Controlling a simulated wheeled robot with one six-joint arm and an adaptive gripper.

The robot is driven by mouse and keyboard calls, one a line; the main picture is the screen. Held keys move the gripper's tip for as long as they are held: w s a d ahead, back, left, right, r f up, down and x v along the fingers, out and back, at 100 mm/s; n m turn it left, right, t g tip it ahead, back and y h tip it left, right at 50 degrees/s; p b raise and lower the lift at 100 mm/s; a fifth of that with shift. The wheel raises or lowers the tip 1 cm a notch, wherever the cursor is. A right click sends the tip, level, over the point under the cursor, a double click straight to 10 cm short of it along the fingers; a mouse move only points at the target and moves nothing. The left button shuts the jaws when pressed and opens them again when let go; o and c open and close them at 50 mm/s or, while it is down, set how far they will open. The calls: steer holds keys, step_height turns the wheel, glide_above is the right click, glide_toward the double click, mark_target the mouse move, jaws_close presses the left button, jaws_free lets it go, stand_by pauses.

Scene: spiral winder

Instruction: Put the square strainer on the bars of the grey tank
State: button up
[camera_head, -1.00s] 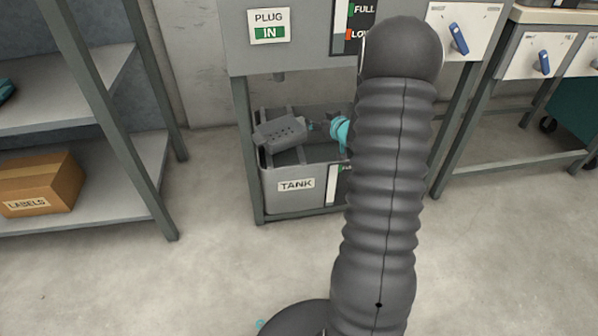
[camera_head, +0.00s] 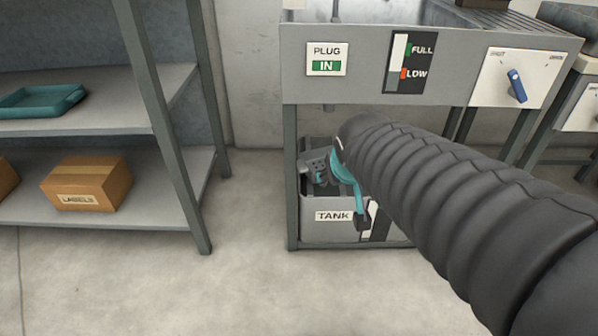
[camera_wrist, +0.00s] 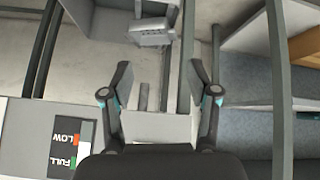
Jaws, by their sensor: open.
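The square strainer (camera_head: 316,166) is a small grey box with holes. My gripper (camera_head: 342,198) is in front of the tank, partly hidden by my arm. In the wrist view my gripper (camera_wrist: 160,76) is open and empty, with the strainer apart from it, beyond the fingertips.
The machine's body (camera_head: 450,68), with its FULL/LOW gauge (camera_head: 409,63) and blue switch (camera_head: 517,86), overhangs the tank. Frame legs (camera_head: 291,190) stand beside the tank. At left is a shelf (camera_head: 150,210) with a teal tray (camera_head: 42,101) and a cardboard box (camera_head: 87,184). The floor in front is clear.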

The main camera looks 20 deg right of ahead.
steer(key=s+a+g+y, duration=0.1)
steer(key=s+a, duration=0.2)
steer(key=s, duration=0.2)
steer(key=s+a+f+g+y, duration=0.1)
steer(key=s+a, duration=0.2)
steer(key=s, duration=0.3)
steer(key=shift+s+n, duration=0.2)
steer(key=shift+n, duration=0.2)
